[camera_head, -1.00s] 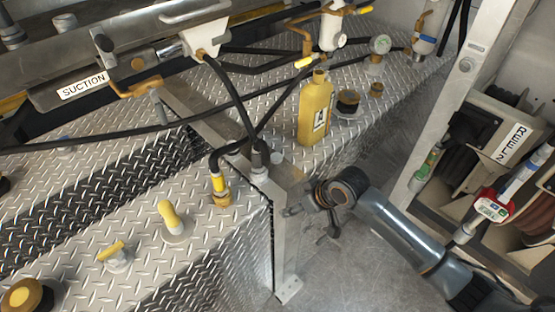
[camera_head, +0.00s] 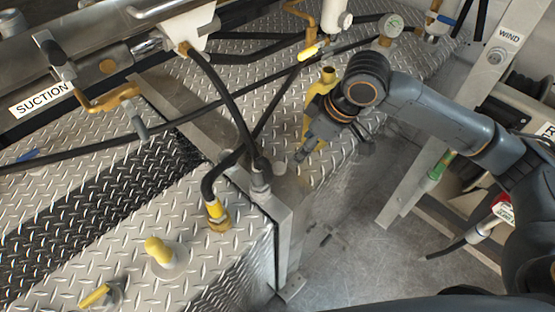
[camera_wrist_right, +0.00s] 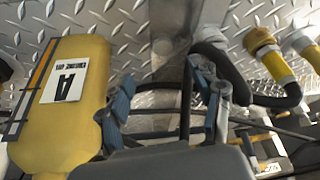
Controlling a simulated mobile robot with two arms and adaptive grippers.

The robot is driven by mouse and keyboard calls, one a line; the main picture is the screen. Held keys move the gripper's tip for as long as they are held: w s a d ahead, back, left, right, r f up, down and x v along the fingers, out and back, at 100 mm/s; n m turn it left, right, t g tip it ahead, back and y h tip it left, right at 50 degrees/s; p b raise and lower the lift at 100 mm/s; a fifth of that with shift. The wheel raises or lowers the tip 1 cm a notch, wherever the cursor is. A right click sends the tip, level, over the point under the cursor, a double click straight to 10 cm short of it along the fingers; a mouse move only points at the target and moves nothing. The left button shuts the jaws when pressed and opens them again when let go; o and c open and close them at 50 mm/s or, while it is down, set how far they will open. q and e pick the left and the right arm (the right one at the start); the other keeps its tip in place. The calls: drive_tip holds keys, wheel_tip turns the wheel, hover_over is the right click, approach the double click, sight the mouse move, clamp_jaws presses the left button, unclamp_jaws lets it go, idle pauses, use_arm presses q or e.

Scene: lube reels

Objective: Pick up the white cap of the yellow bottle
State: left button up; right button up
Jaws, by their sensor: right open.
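The yellow bottle (camera_head: 310,118) stands on the diamond-plate top, partly hidden behind my right arm in the head view. Its neck (camera_head: 327,75) shows yellow, with no white cap on it. In the right wrist view the bottle (camera_wrist_right: 86,100), with a white "A" label, is left of the fingers. My right gripper (camera_head: 335,152) is open and empty, beside the bottle, apart from the cap. My left gripper is out of view.
A black hose with a yellow and brass fitting (camera_head: 217,213) rises left of the cap. A yellow-topped knob (camera_head: 160,252) stands on the near plate. Hoses and a brown valve handle (camera_head: 303,45) are behind the bottle.

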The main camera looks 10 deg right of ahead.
approach(280, 167)
drive_tip(key=shift+s+d+f, duration=0.15)
drive_tip(key=shift+f, duration=0.8)
drive_tip(key=x, duration=0.2)
drive_tip(key=shift+w+a+f+p, duration=0.25)
drive_tip(key=shift+a+p, duration=0.1)
drive_tip(key=x, duration=0.2)
drive_tip(key=shift+w+a+f, duration=0.25)
drive_tip(key=shift+w+f, duration=0.1)
drive_tip(key=shift+f, duration=0.25)
drive_tip(key=shift+a+f, duration=0.1)
drive_tip(key=shift+f, duration=0.05)
drive_tip(key=c, duration=0.8)
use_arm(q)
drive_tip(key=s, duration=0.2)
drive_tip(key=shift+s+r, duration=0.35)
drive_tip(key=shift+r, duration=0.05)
use_arm(e)
drive_tip(key=shift+c, duration=0.4)
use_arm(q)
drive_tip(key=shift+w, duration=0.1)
